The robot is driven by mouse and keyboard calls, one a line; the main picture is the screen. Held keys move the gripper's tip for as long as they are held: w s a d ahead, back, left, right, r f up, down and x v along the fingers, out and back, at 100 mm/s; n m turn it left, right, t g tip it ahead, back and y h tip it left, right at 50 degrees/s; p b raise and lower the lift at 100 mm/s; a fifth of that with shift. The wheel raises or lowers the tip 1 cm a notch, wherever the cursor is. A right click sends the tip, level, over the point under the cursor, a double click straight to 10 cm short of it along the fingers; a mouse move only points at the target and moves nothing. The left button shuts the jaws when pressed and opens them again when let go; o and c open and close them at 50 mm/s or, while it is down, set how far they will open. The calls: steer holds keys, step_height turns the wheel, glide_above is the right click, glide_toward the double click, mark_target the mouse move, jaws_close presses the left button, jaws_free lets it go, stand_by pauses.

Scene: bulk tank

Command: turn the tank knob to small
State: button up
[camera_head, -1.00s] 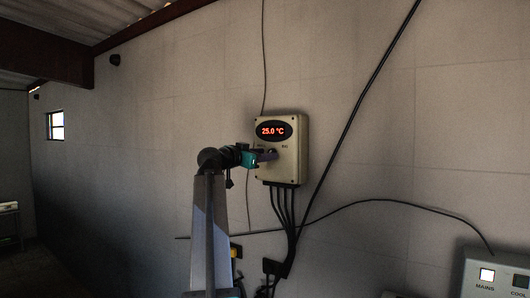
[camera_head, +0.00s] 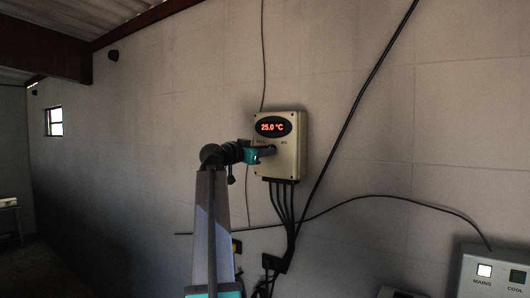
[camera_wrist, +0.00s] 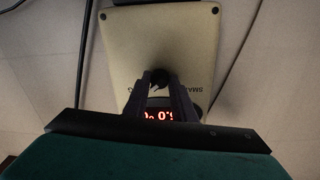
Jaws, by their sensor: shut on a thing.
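The tank control box (camera_head: 291,163) is a beige wall unit with a red display reading 25.0 °C. Its black knob (camera_wrist: 160,77) sits below the display, between a partly covered label on the left and BIG on the right in the head view. In the upside-down wrist view, SMALL shows to the right of the knob. My gripper (camera_head: 271,150) reaches the box from the left. In the wrist view, its two dark fingers (camera_wrist: 161,86) are shut on the knob, one on each side. The knob's pointer cannot be made out.
Several black cables (camera_head: 283,205) hang from the box's underside. A loose cable (camera_head: 350,125) slants up the wall to the right. A panel (camera_head: 497,272) marked MAINS and COOL is at the lower right. The wall around the box is mostly bare.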

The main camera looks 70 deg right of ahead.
steer(key=shift+d+r, duration=0.1)
steer(key=shift+s+r+n+t+h+b, duration=0.1)
steer(key=shift+n+t+h+b, duration=0.05)
steer(key=shift+n, duration=3.3)
steer(key=shift+s+r+n+t+h+b, duration=0.1)
steer(key=shift+n+t+h, duration=0.1)
steer(key=shift+n, duration=3.3)
steer(key=shift+s+r+n+t+h+b, duration=0.1)
steer(key=shift+n+t+h+b, duration=0.05)
steer(key=shift+n, duration=3.3)
steer(key=o, duration=1.1)
steer(key=shift+d+f, duration=0.1)
steer(key=shift+f, duration=0.1)
steer(key=shift+c, duration=0.2)
steer(key=shift+a+f, duration=0.15)
steer(key=shift+a, duration=0.05)
